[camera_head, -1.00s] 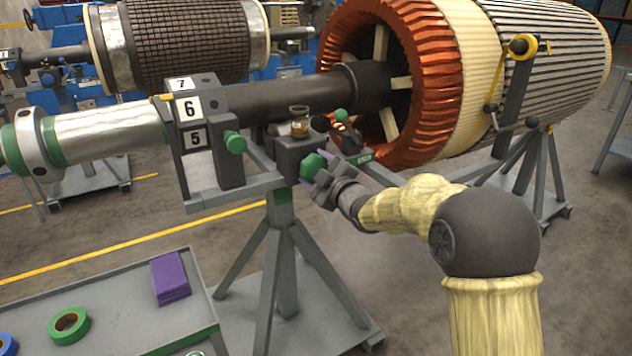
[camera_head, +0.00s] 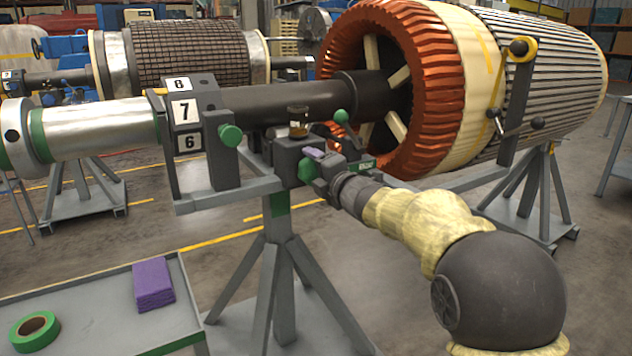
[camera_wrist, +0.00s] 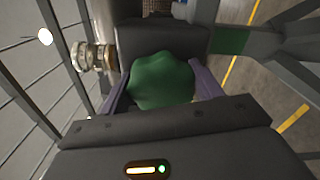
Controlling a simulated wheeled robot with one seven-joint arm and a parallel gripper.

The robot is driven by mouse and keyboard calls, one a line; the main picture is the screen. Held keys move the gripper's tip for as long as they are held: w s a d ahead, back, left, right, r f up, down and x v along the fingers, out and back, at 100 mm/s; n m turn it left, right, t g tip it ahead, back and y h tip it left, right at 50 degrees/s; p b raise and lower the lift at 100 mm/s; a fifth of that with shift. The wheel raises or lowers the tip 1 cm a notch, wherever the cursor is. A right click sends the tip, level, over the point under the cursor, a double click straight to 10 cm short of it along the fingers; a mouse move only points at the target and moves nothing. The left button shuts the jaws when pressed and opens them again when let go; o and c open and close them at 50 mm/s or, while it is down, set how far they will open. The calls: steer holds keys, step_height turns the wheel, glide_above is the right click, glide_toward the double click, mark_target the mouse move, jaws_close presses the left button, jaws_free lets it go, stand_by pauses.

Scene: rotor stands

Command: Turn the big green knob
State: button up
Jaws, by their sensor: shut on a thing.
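The big green knob (camera_wrist: 160,80) is a lobed green knob on the side of a dark block (camera_head: 287,158) at the top of the stand. In the head view the knob (camera_head: 308,170) is mostly hidden by my gripper. My gripper (camera_head: 318,160) is at the knob, and in the wrist view its purple fingers (camera_wrist: 162,93) lie on both sides of it. The gripper is shut on the knob. A number dial (camera_head: 184,111) to the left shows 7 in the middle, with 6 or 8 above, unclear, and 6 below.
Another green knob (camera_head: 231,135) sits left of my gripper, and a green ball-topped lever (camera_head: 341,117) stands just right of it. A small glass cup (camera_head: 298,122) sits on the block. The orange-ended rotor (camera_head: 440,85) is behind. A tray cart (camera_head: 95,300) holds purple cloth (camera_head: 153,284) and green tape (camera_head: 34,331).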

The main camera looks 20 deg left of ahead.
steer(key=shift+f+n+b, duration=0.15)
steer(key=shift+n+b, duration=1)
steer(key=shift+n, duration=0.55)
steer(key=o, duration=1)
steer(key=shift+r, duration=0.2)
steer(key=p+v, duration=0.1)
steer(key=v, duration=1.6)
steer(key=shift+s+p, duration=0.2)
steer(key=shift+p, duration=0.15)
steer(key=shift+d, duration=0.15)
